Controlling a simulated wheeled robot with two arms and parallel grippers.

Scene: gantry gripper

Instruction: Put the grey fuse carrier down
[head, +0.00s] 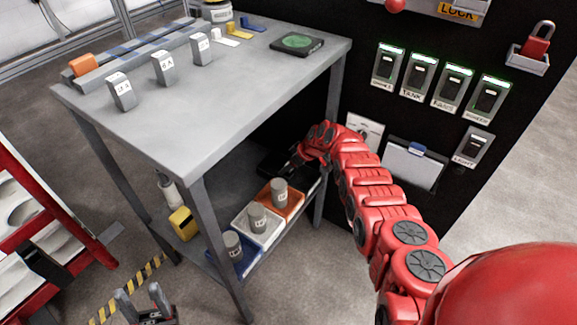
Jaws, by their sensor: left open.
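Three grey upright blocks with white labels, which look like fuse carriers, stand apart on the grey table: a left one (121,92), a middle one (164,69) and a right one (202,50). The middle label seems to read 5 A. My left gripper (142,298) is low at the bottom left, off the table, with its fingers apart and nothing between them. My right gripper (296,162) reaches under the tabletop, over the back of the lower shelf by a dark tray (268,163). Its fingertips are small and shadowed, so I cannot tell whether it holds anything.
The grey table (215,125) has a clear front area. An orange block (83,65) lies at its left, a dark pad with a green disc (297,42) at its right. Grey cylinders stand in blue, white and orange (294,207) trays on the lower shelf. A black switch panel (355,85) stands right.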

